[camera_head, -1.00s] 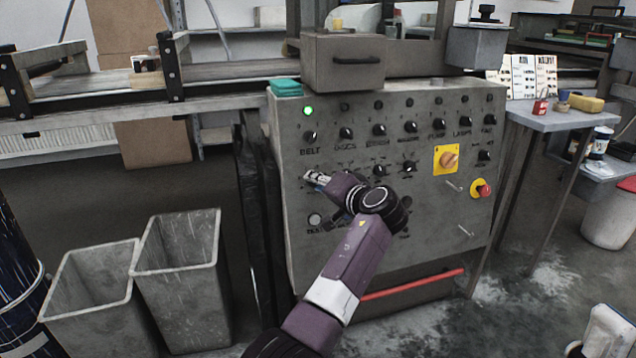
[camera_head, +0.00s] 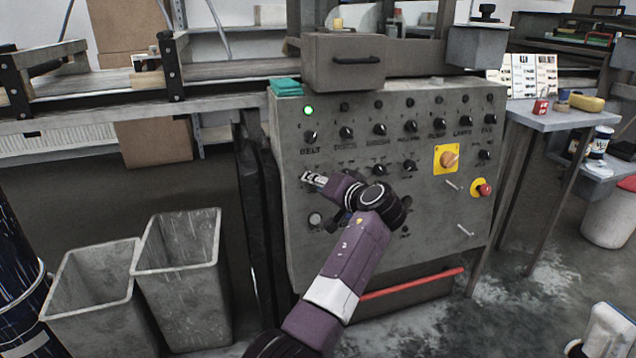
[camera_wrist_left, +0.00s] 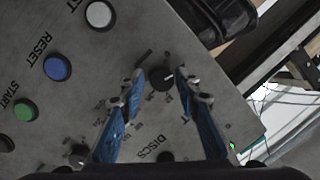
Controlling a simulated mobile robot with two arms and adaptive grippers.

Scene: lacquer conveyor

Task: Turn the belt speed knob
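The grey control panel (camera_head: 440,215) carries rows of black knobs. A BELT label (camera_head: 310,151) stands under the top-left knob (camera_head: 310,137), with a lit green lamp (camera_head: 308,110) above. My left gripper (camera_head: 313,180) is below that label, close to the panel face. In the left wrist view its blue fingers (camera_wrist_left: 160,76) are spread on both sides of a dark round knob (camera_wrist_left: 161,78) with a pale pointer. I cannot tell whether they touch it. This knob is hidden by the gripper in the head view, and its label is unreadable.
White, blue (camera_wrist_left: 57,68) and green (camera_wrist_left: 25,108) buttons lie beside the left gripper. A yellow-plated rotary switch (camera_head: 447,159) and red stop button (camera_head: 483,190) are to the right. Two grey bins (camera_head: 178,270) stand left of the panel. A red bar (camera_head: 412,284) runs below.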

